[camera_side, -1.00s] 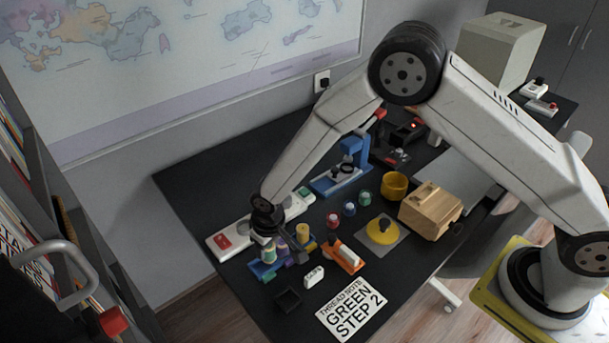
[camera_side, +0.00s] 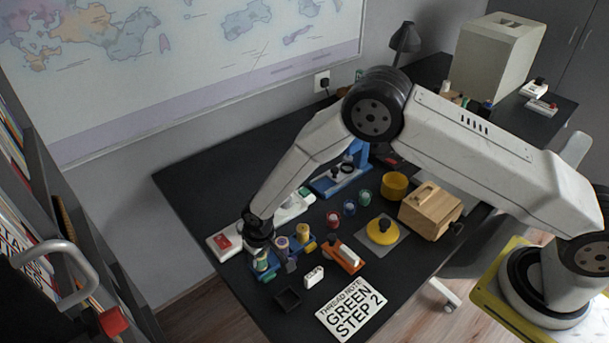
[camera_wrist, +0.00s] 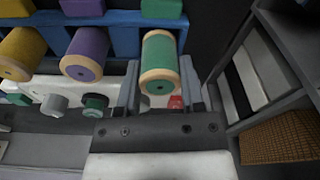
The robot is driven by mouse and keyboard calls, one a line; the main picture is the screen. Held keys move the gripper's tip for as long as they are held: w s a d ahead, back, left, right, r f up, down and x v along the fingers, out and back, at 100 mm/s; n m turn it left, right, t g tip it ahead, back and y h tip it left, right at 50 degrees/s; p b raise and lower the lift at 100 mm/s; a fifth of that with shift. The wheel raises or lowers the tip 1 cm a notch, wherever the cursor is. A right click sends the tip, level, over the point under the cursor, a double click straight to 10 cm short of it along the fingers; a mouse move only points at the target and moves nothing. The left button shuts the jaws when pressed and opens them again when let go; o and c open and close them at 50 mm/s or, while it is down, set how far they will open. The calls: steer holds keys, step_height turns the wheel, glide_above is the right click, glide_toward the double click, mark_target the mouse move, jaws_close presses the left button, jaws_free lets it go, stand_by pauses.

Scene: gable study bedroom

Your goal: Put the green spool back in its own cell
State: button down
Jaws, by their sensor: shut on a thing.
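The green spool (camera_wrist: 160,62), with pale wooden ends, is between the fingers of my gripper (camera_wrist: 158,95) in the wrist view. My gripper is shut on it. In the side view my gripper (camera_side: 260,245) points down with the green spool (camera_side: 261,261) below it, at the left end of the blue rack (camera_side: 268,275). In the wrist view the spool lines up with the rack's (camera_wrist: 125,42) end cell under a green patch (camera_wrist: 161,8). I cannot tell whether it is fully seated. The purple spool (camera_wrist: 85,52) and yellow spool (camera_wrist: 22,52) stand in neighbouring cells.
An orange block (camera_side: 345,258), a white eraser-like piece (camera_side: 313,276), a small black tray (camera_side: 288,299) and the note card (camera_side: 351,306) are nearby. Loose spools (camera_side: 349,208) stand farther back.

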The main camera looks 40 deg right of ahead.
mark_target(264, 256)
steer(key=shift+f, duration=0.45)
steer(key=shift+f, duration=0.1)
steer(key=shift+c, duration=1)
jaws_free()
step_height(264, 256, up, 12)
steer(key=s, duration=0.1)
steer(key=shift+s+d, duration=0.15)
steer(key=shift+s, duration=0.1)
